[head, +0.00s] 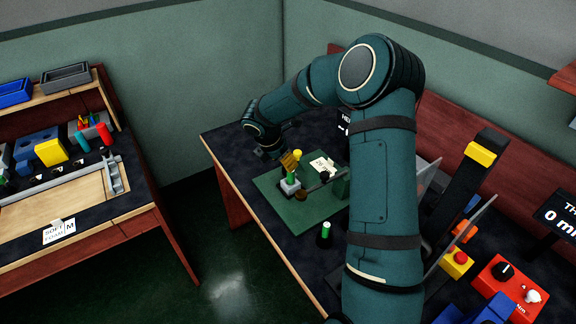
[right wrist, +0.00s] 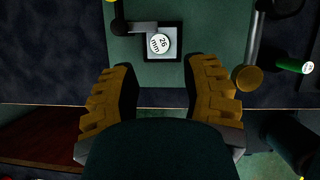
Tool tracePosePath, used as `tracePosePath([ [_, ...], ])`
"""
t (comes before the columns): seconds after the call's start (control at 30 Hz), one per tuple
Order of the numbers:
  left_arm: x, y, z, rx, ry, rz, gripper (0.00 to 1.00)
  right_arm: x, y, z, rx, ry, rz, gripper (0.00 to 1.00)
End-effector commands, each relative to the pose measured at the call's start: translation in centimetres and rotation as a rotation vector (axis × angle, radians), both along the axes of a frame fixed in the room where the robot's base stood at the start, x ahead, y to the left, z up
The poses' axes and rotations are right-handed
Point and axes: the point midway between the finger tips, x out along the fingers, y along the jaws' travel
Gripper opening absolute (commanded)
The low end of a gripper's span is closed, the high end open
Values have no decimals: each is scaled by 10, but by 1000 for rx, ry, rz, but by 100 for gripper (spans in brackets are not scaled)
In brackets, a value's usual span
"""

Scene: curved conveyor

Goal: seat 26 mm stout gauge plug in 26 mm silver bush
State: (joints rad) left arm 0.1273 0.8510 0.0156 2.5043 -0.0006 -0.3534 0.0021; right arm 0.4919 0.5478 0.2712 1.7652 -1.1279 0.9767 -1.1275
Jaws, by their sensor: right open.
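A green gauge plug (head: 292,178) stands upright at the grey, silver-looking bush block (head: 289,189) on the green mat. In the right wrist view its white top marked 26 mm (right wrist: 159,43) lies over the square block (right wrist: 174,58); how deep it sits is hidden. My right gripper (head: 287,160) is close above the plug in the head view. In the right wrist view the right gripper (right wrist: 161,82) has its yellow fingers spread, with nothing between them and the plug top just beyond. My left gripper is not in view.
A second green plug with a white top (head: 325,232) stands off the mat (head: 262,183). A brass knob (head: 301,195) and a yellow-topped post (head: 297,155) are beside the block. A red control box (head: 511,286) is at the right. The table's front left is clear.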

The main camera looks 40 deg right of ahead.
Motion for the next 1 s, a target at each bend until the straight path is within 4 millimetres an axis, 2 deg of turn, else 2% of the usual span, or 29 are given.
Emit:
tracePosePath([
  [0.1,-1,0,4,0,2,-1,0,0,5,13,0,1,1,45],
  [0.3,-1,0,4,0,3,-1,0,-1,8,19,1,1,1,45],
  [0.37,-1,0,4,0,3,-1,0,-1,10,17,6,1,0,45],
  [0.47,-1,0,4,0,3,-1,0,-3,28,2,58,-10,-21,45],
  [0.57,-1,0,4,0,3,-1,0,-12,74,-31,193,-33,-98,45],
  [0.67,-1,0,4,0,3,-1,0,-33,145,-74,394,-52,-271,45],
  [0.7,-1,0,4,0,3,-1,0,-46,176,-90,476,-53,-374,45],
  [0.8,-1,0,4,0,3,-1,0,-80,241,-119,636,-45,-667,45],
  [0.9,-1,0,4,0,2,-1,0,-114,287,-139,720,-35,-995,45],
  [1.0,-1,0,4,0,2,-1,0,-144,311,-153,735,-47,-1296,45],
])
